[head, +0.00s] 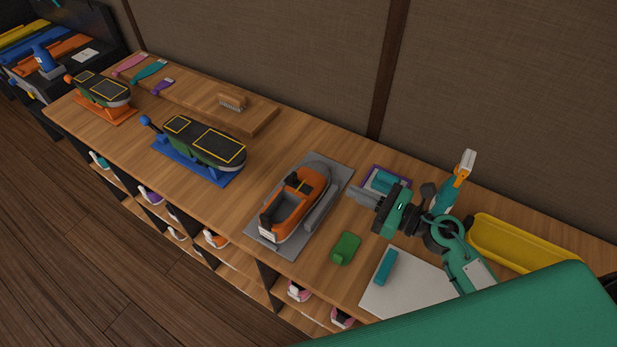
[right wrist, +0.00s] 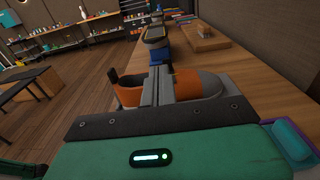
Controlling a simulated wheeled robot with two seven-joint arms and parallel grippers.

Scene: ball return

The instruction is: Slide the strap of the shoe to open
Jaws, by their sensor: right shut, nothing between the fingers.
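The orange shoe (head: 284,214) with dark trim stands on a grey plate (head: 258,237) near the middle of the bench. A narrow dark strap with a yellow mark (head: 302,186) seems to cross its upper part; whether it is open is too small to tell. My right gripper (head: 353,192) is shut and empty, to the right of the shoe, pointing towards it. In the right wrist view its shut fingers (right wrist: 158,86) overlap the orange shoe (right wrist: 190,84) and hide its middle. My left gripper is not in view.
A green block (head: 345,248) lies right of the plate. A purple-rimmed tray (head: 400,178) is behind my right gripper. A white sheet with a teal block (head: 384,267) and a yellow bin (head: 525,247) are farther right. A shoe-shaped item on a blue stand (head: 190,165) stands left.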

